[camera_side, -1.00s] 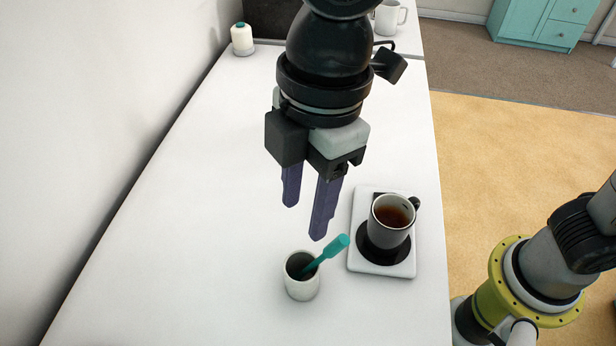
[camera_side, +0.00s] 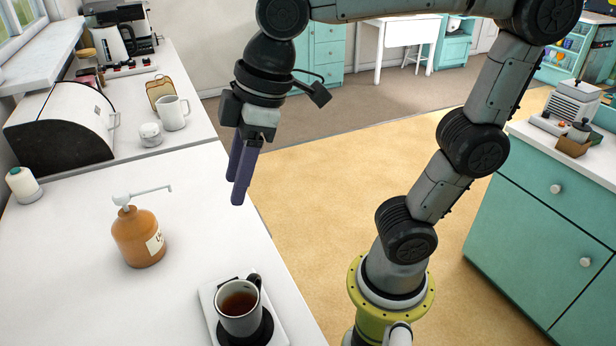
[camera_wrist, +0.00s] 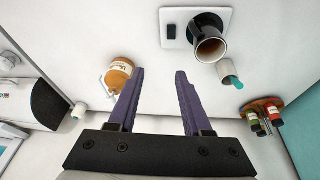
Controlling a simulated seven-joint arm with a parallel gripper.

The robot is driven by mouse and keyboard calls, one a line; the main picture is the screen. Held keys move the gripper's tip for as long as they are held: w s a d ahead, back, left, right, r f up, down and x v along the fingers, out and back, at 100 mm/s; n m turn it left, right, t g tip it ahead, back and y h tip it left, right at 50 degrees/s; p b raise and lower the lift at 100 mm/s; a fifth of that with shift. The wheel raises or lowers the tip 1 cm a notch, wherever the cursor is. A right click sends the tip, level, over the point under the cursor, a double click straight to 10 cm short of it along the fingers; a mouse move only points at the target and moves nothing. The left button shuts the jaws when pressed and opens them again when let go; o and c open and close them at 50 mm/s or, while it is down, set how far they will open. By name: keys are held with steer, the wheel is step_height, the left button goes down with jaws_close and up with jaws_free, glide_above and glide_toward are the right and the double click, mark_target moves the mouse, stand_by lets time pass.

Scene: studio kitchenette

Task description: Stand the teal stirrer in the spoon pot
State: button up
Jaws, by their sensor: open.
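The white spoon pot (camera_wrist: 226,68) shows in the wrist view, next to the mug. The teal stirrer (camera_wrist: 239,84) is in the pot, with its teal end sticking out of the mouth; its lower part is hidden inside. Both lie outside the current side view. My gripper (camera_side: 238,190) is open and empty, raised high near the counter's right edge in the side view. Its two purple fingers (camera_wrist: 160,74) are apart in the wrist view, with nothing between them, and the pot is clear of them to the right.
A mug of dark drink (camera_side: 240,305) stands on a white pad (camera_side: 212,300) with a black disc. An orange pump bottle (camera_side: 138,238) stands left of it. A thread spool (camera_side: 22,185) and bread bin (camera_side: 62,130) are farther back. A spice rack (camera_wrist: 264,112) shows in the wrist view.

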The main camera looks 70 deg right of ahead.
steer(key=s+d+f+m+t+h, duration=0.1)
steer(key=s+d+f+m+t, duration=0.1)
steer(key=s+d+f+m, duration=0.4)
steer(key=s+d+m, duration=0.1)
steer(key=d, duration=0.3)
steer(key=shift+s+d+f+m+h, duration=0.15)
steer(key=shift+s+d+m+h, duration=0.15)
steer(key=shift+d+h, duration=0.1)
